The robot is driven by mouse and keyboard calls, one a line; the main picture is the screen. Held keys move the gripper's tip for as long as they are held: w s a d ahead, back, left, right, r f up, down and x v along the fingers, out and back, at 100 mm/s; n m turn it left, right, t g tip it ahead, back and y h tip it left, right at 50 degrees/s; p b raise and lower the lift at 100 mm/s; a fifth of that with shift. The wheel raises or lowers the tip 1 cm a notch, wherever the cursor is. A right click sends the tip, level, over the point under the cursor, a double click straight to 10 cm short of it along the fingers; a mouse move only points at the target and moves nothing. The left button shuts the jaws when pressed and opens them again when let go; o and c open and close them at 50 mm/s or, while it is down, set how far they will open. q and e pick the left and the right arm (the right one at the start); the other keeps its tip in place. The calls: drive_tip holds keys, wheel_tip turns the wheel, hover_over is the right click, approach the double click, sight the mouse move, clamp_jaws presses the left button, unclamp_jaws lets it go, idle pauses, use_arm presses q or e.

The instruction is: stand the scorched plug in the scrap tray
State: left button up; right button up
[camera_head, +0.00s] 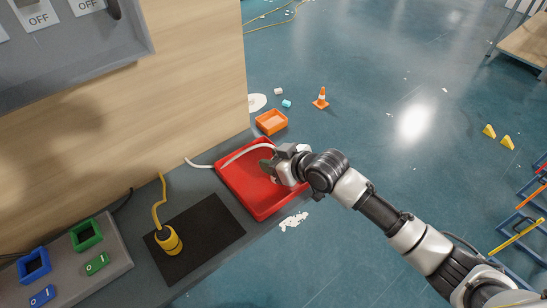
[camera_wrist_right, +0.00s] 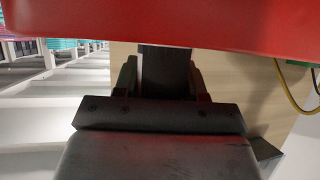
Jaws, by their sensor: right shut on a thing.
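The red tray (camera_head: 235,192) lies on the grey bench beside the wooden panel. My right gripper (camera_head: 272,170) is over the tray's right part, shut on a dark plug (camera_head: 266,164) at the end of a white cable (camera_head: 203,164). The gripper hides most of this plug, so scorch marks and its contact with the tray floor cannot be told. In the right wrist view, a dark piece (camera_wrist_right: 165,72) sits between the fingers, under the red tray edge (camera_wrist_right: 160,25). A yellow plug (camera_head: 168,240) with a yellow cord stands on a black mat (camera_head: 205,235). My left gripper is out of view.
A small orange tray (camera_head: 271,122) stands behind the red tray. Blue (camera_head: 34,265) and green (camera_head: 87,235) sockets with switches are at the lower left. Shredded white scraps (camera_head: 293,221) lie right of the red tray. An orange cone (camera_head: 321,98) stands on open floor.

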drive_tip(key=shift+f, duration=0.2)
drive_tip(key=o, duration=1)
drive_tip(key=shift+c, duration=0.2)
drive_tip(key=shift+s+d+r, duration=0.1)
drive_tip(key=shift+r, duration=0.15)
drive_tip(key=b+v, duration=0.1)
drive_tip(key=v, duration=1)
drive_tip(key=shift+s+d+r, duration=0.2)
drive_tip(key=shift+r, duration=0.05)
